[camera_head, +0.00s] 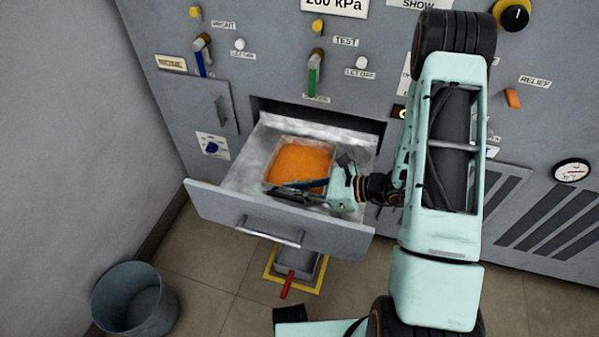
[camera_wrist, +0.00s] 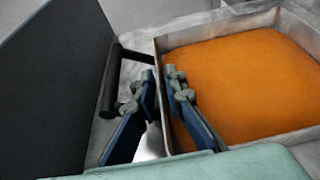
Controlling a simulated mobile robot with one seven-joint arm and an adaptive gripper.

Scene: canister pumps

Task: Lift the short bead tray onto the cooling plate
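The short bead tray (camera_head: 266,179) is a square metal tray filled with orange beads. It sits inside the pulled-out drawer (camera_head: 249,167), and it fills the right side of the wrist view (camera_wrist: 200,32). My gripper (camera_head: 298,190) is low over the tray's near side. In the wrist view my gripper (camera_wrist: 160,80) straddles the tray's left wall, one finger on the outer side and one over the beads. The fingers are close together with the wall pinched between them. A black handle bar (camera_wrist: 110,85) stands just left of the fingers. I cannot identify the cooling plate.
The drawer front (camera_head: 290,222) rises close beside my gripper. A pedal with a red lever (camera_head: 287,284) is on the floor below. A grey bucket (camera_head: 135,298) stands at lower left. The panel above carries a blue-handled lever (camera_head: 201,62) and a green-handled lever (camera_head: 314,76).

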